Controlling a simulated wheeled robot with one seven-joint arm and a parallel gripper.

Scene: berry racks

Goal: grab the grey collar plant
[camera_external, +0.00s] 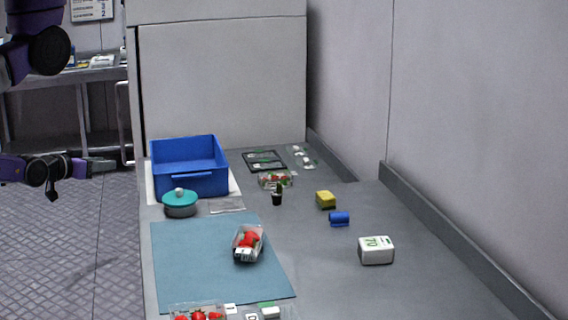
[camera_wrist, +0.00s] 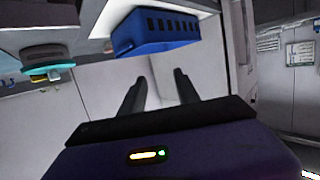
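A small plant (camera_external: 277,193) in a dark pot stands upright on the counter in the external view, right of the blue crate. It is too small for me to make out a grey collar on it. My gripper (camera_external: 103,165) is at the far left of the external view, off the counter's left side and well away from the plant. In the wrist view my gripper (camera_wrist: 160,77) has its two dark fingers apart with nothing between them. I cannot make out the plant in the wrist view.
A blue crate (camera_external: 190,184) and a teal-lidded pot (camera_external: 180,208) stand between my gripper and the plant. A berry punnet (camera_external: 275,181) is just behind the plant. A yellow sponge (camera_external: 325,200), blue roll (camera_external: 339,219) and white box (camera_external: 376,251) lie to its right.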

